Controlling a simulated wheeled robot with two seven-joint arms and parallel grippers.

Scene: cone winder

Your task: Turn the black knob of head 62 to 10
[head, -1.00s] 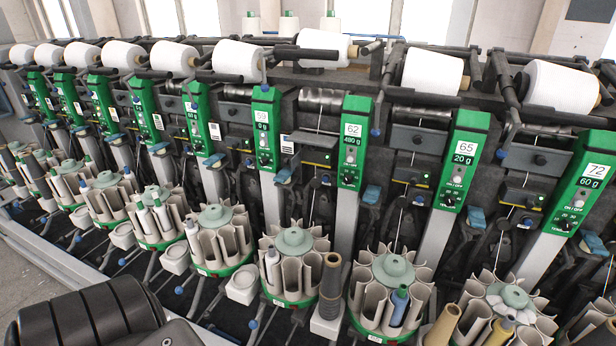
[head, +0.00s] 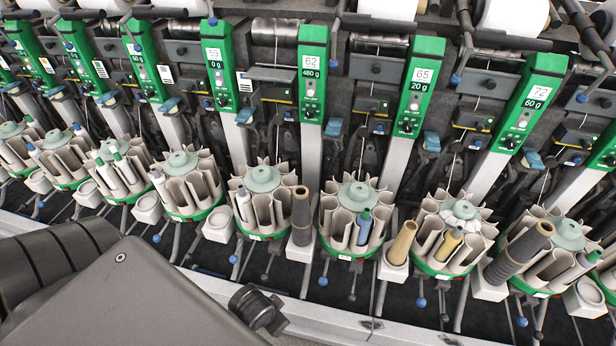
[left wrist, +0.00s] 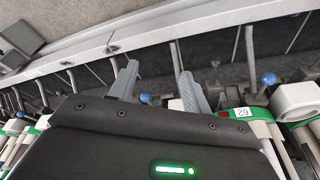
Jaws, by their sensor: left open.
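The green panel of head 62 (head: 314,70) stands upright near the middle of the head view, with a display reading 480 g. Its black knob (head: 309,114) is small, at the bottom of the panel below the ON/OFF button; its pointer setting is too small to read. My left gripper (left wrist: 160,80) is open and empty in the left wrist view, its two grey fingers apart above the dark floor by the magazines. A white label that looks like 62 (left wrist: 242,113) is on a green magazine rim to its right. The gripper is far below the knob. My right gripper is not in view.
Neighbouring panels 59 (head: 218,65) and 65 (head: 419,85) flank it. Round magazines with green bases, such as this one (head: 262,236), stand in front below the panels. A dark tube (head: 301,215) stands between two magazines. A pale rail (head: 340,318) runs along the front.

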